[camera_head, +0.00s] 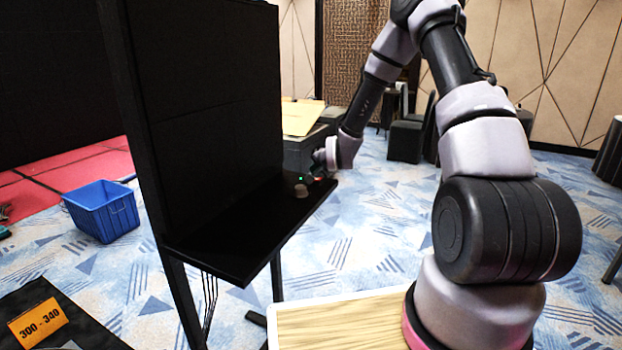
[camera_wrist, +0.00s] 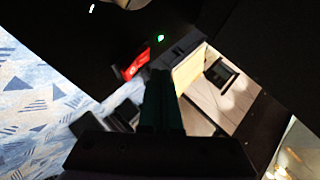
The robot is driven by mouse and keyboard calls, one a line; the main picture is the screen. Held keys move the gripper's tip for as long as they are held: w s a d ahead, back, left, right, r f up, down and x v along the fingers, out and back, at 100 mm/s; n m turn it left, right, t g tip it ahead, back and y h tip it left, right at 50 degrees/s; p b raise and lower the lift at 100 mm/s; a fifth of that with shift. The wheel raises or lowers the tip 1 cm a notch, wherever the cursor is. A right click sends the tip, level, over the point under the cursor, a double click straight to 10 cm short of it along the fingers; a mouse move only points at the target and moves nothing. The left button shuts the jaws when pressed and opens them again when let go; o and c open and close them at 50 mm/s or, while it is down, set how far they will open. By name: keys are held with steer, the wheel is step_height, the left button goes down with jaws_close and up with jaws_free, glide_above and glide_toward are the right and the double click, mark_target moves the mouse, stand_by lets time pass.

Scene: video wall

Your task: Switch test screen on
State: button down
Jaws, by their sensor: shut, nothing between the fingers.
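A tall black screen panel (camera_head: 215,90) stands at the left in the head view, its face dark. A black shelf (camera_head: 245,235) juts out from its lower part. A brownish knob (camera_head: 301,190) stands on the shelf near its far end. My gripper (camera_head: 319,170) is at the shelf's far end, just beyond the knob. In the wrist view my dark gripper fingers (camera_wrist: 159,75) are together and empty. A red switch (camera_wrist: 136,63) lies just past the fingertips, with a small green light (camera_wrist: 161,38) beside it. I cannot tell whether the fingers touch the switch.
A blue crate (camera_head: 103,211) sits on the patterned carpet at the left. An orange "300 - 340" sign (camera_head: 38,322) lies at the lower left. A wooden tabletop (camera_head: 340,325) is in front. Dark chairs (camera_head: 407,140) stand at the back; open carpet lies between.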

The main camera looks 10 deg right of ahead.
mark_target(318, 180)
steer(key=shift+s+d+r, duration=0.15)
steer(key=shift+d+r, duration=0.05)
steer(key=shift+r, duration=0.6)
steer(key=shift+s+d+r, duration=0.15)
steer(key=shift+d+r, duration=0.05)
steer(key=shift+r, duration=0.55)
steer(key=shift+s+d+r, duration=0.15)
steer(key=shift+d+r, duration=0.05)
steer(key=shift+r, duration=0.6)
steer(key=shift+r, duration=0.4)
steer(key=s+d+r+n+g+h, duration=0.1)
steer(key=s+d+r+n, duration=0.1)
steer(key=s+r, duration=0.7)
steer(key=s+d+r+n+g, duration=0.1)
steer(key=s+d+r+n, duration=0.1)
steer(key=s+r, duration=0.7)
steer(key=s+r+n+g, duration=0.1)
steer(key=s+r, duration=0.3)
steer(key=s, duration=0.6)
steer(key=s+d+r+n+g+y, duration=0.1)
steer(key=s+r, duration=0.3)
steer(key=s, duration=0.6)
steer(key=shift+s+d+r, duration=0.3)
steer(key=shift+s+r, duration=0.05)
steer(key=shift+a, duration=0.15)
